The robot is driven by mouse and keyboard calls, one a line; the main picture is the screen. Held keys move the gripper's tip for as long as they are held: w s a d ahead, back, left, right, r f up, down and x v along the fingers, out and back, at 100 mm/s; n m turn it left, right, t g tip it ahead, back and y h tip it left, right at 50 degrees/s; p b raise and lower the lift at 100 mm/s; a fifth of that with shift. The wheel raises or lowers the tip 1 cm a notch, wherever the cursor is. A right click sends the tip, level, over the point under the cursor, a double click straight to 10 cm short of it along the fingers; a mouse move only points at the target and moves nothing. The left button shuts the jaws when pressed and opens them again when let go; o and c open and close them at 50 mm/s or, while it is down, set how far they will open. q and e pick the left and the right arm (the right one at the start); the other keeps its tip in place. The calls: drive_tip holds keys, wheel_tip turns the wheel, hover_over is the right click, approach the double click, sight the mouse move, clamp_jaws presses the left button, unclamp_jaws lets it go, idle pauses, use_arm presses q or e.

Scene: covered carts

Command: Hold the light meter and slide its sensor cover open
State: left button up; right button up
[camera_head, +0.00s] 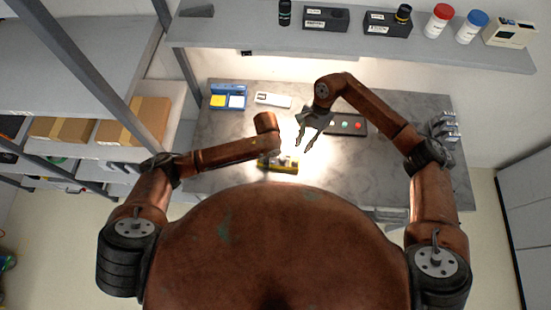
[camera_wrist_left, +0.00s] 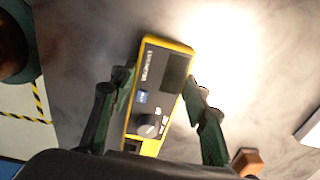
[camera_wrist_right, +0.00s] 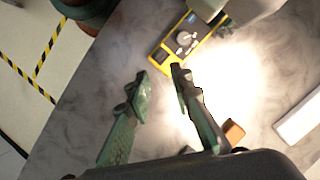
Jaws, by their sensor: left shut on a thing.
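The light meter is yellow and black with a dial and a dark display. It shows in the left wrist view (camera_wrist_left: 150,90), in the right wrist view (camera_wrist_right: 187,36) and low in the head view (camera_head: 264,165). My left gripper (camera_wrist_left: 160,98) has its fingers on both long sides of the meter and is shut on it. My right gripper (camera_head: 306,147) is open and empty, just apart from the meter; its two fingers (camera_wrist_right: 160,78) show a gap between them in the right wrist view. I cannot make out the sensor cover for certain.
A white flat box (camera_head: 273,99), a blue case (camera_head: 228,97) and a black box with coloured buttons (camera_head: 345,124) lie on the grey table (camera_head: 210,130). A shelf (camera_head: 350,50) above holds jars and small boxes. Bright light washes out the table's middle.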

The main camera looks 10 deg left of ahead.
drive_tip(key=m, duration=0.1)
drive_tip(key=s+m, duration=0.1)
drive_tip(key=m, duration=0.1)
drive_tip(key=shift+s+a+r+h, duration=0.1)
drive_tip(key=shift+s+a+h, duration=0.1)
drive_tip(key=shift+h, duration=0.1)
drive_tip(key=c, duration=0.5)
drive_tip(key=m, duration=0.1)
drive_tip(key=s+m, duration=0.1)
drive_tip(key=m, duration=0.1)
drive_tip(key=shift+s+t+h, duration=0.1)
drive_tip(key=shift+t+h, duration=0.2)
drive_tip(key=shift+t, duration=0.1)
drive_tip(key=s+a+m+t+h, duration=0.1)
drive_tip(key=s+m+t, duration=0.4)
drive_tip(key=m, duration=1.8)
drive_tip(key=s+a+r, duration=0.1)
drive_tip(key=s, duration=0.3)
drive_tip(key=shift+s+a, duration=0.2)
drive_tip(key=shift+s, duration=0.15)
drive_tip(key=shift+f, duration=0.1)
